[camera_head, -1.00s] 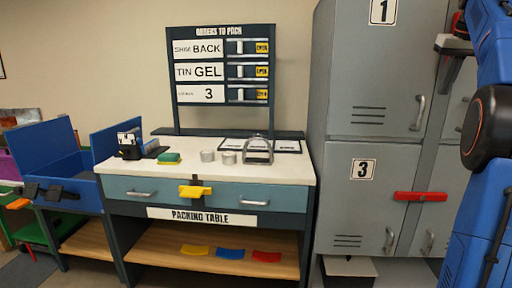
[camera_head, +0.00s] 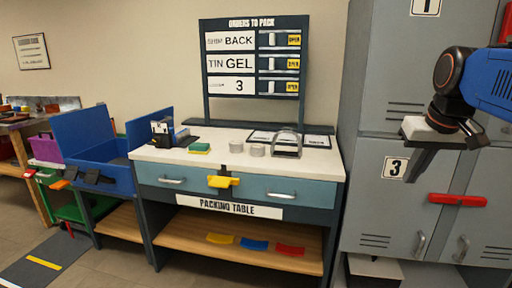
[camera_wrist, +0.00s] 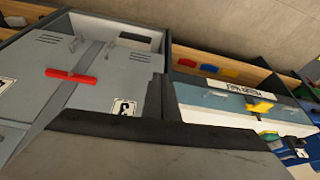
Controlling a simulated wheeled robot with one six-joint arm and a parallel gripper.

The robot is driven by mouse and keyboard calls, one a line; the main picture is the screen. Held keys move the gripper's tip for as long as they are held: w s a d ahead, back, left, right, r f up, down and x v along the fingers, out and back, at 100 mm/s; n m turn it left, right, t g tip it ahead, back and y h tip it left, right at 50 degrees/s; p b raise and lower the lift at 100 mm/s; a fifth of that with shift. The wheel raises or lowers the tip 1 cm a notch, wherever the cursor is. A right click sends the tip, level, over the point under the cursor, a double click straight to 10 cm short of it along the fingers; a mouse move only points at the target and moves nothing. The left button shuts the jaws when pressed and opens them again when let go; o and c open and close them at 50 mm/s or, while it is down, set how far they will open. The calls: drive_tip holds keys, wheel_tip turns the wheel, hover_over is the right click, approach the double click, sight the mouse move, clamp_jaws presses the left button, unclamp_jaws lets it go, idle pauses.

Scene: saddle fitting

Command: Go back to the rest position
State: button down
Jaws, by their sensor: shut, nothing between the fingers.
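My gripper (camera_head: 422,160) is at the right of the head view, at the end of my blue arm, in front of the grey lockers. Its dark fingers are shut and hold nothing. In the wrist view the dark gripper body (camera_wrist: 155,110) fills the bottom and hides part of the scene. The packing table (camera_head: 320,160) stands left of the gripper, well apart from it. No rest mark for the arm shows.
A blue bin (camera_head: 118,172) stands left.

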drive_tip(key=s+a+f, duration=0.4)
drive_tip(key=s+f, duration=0.3)
drive_tip(key=f, duration=0.4)
drive_tip(key=s+a+f+n, duration=0.1)
drive_tip(key=s+a+f, duration=0.3)
drive_tip(key=s+f, duration=0.4)
wheel_tip(320, 180, down, 3)
drive_tip(key=shift+s+a+r+n+y, duration=0.1)
drive_tip(key=shift+s+a+n+y, duration=0.05)
drive_tip(key=shift+s+n+y, duration=0.15)
